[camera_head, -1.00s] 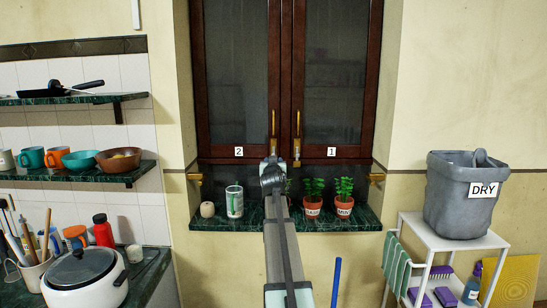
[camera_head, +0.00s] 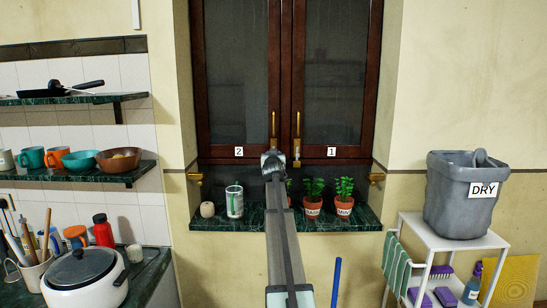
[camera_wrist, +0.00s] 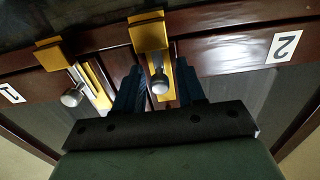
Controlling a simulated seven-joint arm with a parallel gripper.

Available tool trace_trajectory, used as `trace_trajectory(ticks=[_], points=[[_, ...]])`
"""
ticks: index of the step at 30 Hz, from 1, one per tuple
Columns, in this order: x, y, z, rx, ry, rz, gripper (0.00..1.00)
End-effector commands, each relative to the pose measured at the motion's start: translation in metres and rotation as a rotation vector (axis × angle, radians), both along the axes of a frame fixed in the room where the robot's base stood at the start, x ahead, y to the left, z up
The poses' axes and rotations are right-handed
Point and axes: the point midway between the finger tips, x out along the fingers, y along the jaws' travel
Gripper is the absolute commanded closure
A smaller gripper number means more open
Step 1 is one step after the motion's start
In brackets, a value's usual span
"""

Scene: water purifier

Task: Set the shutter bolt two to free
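Shutter bolt two (camera_head: 273,124) is a thin brass bolt on the left shutter, beside the label 2 (camera_head: 238,152). In the wrist view, which is turned over, bolt two (camera_wrist: 150,34) has a brass end piece and a round silver knob. My gripper (camera_wrist: 160,85) is open, with a dark blue finger on each side of that knob. Gaps show between fingers and knob; I cannot tell whether either touches. In the head view my gripper (camera_head: 272,158) covers the bolt's lower end.
Shutter bolt one (camera_head: 297,125) is close by on the right shutter, near label 1 (camera_head: 331,152); its knob (camera_wrist: 72,97) is just left of my fingers in the wrist view. A can (camera_head: 234,202) and potted plants (camera_head: 313,198) stand on the green sill (camera_head: 255,221) below.

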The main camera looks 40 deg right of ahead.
Motion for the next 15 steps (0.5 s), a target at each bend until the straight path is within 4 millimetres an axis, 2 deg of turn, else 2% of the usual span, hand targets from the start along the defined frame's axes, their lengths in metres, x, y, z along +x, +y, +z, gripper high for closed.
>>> trace_trajectory(ticks=[1,12,15], points=[[-0.0001,0.0001,0.0001,0.0,0.0,0.0,0.66],[0.0001,0.0004,0.0002,0.0,0.0,0.0,1.0],[0.0002,0.0004,0.0002,0.0,0.0,0.0,1.0]])
